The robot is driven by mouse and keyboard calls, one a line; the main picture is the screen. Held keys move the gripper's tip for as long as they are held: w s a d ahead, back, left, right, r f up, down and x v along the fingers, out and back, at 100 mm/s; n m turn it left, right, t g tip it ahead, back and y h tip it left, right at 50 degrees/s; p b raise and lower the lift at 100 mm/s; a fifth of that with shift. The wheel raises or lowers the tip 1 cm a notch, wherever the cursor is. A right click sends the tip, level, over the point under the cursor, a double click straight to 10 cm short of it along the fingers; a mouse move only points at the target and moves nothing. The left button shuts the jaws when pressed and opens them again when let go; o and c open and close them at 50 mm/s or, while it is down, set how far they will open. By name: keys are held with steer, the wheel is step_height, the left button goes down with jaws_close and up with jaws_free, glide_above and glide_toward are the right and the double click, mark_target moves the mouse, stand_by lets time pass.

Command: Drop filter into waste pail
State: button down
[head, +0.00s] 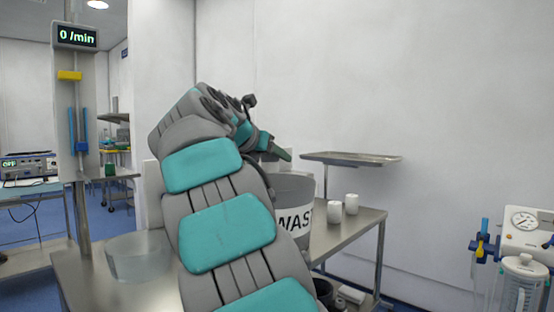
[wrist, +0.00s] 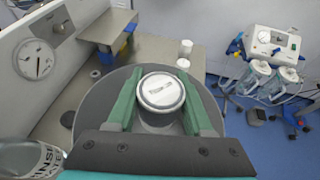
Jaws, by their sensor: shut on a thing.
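The filter (wrist: 161,91) is a short white-and-grey cylinder with print on its top, seen in the wrist view. My gripper (wrist: 160,80) has its green fingers closed on the filter's two sides. The waste pail (wrist: 88,104) is a wide round grey bucket below the filter and fingers in the wrist view. In the head view the pail (head: 295,218) stands on the steel table, its label partly hidden by my arm. My gripper (head: 276,149) is above the pail there, and the filter is not visible behind my arm.
A clear rinse container (wrist: 32,158) is at the lower left; it also shows in the head view (head: 138,257). Two white cups (head: 334,211) stand right of the pail on the steel table (head: 345,237). A raised tray (head: 350,158) is behind. A suction unit (head: 523,230) is far right.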

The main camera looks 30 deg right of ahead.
mark_target(266, 168)
steer(key=shift+f+b, duration=2.15)
steer(key=shift+b, duration=0.7)
steer(key=shift+c, duration=1.1)
jaws_free()
steer(key=p+v, duration=0.1)
steer(key=v, duration=0.7)
steer(key=shift+p, duration=0.35)
steer(key=shift+w, duration=0.1)
